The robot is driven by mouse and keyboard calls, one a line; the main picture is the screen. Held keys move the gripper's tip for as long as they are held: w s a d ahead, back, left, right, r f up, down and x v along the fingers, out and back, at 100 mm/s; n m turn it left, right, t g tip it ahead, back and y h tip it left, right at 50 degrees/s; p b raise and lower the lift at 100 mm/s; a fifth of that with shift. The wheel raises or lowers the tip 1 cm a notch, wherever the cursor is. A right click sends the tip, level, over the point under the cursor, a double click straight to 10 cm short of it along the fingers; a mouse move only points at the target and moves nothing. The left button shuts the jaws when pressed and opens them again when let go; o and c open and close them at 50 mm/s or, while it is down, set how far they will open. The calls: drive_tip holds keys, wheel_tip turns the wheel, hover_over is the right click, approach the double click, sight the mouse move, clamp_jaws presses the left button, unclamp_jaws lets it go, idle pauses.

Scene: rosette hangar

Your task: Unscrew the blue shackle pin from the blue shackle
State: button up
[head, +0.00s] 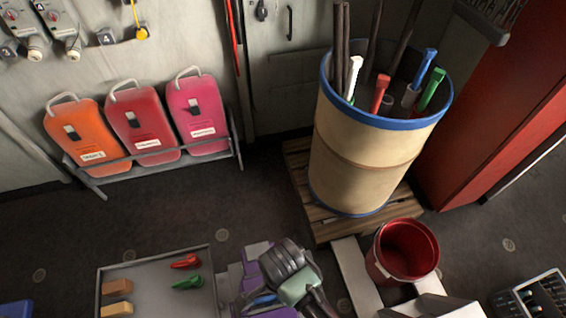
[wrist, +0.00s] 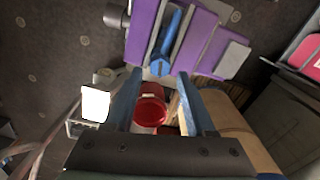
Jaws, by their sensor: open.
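In the wrist view, a long blue piece, apparently the blue shackle with its pin (wrist: 165,42), sits between the purple jaws of a vise (wrist: 196,42). Its rounded near end lies between my fingertips in the picture. I cannot make out where the pin ends and the shackle begins. My gripper (wrist: 160,75) is open, its two blue-grey fingers apart with nothing between them. Whether they touch the blue piece is unclear. In the head view, a little blue (head: 262,300) shows beside the purple vise (head: 250,272), and my arm covers much of it.
A grey tray (head: 142,274) at left holds a red piece (head: 187,262), a green piece (head: 188,283) and yellowish blocks (head: 117,288). A red bucket (head: 405,248) stands right of the vise. Behind it, a blue-rimmed drum (head: 362,150) stands on a pallet (head: 325,222).

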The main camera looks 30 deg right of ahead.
drive_tip(key=shift+f, duration=0.7)
drive_tip(key=shift+f+b, duration=0.1)
drive_tip(key=shift+b, duration=0.2)
drive_tip(key=shift+f+b, duration=0.5)
drive_tip(key=shift+f, duration=0.4)
drive_tip(key=shift+c, duration=0.3)
clamp_jaws()
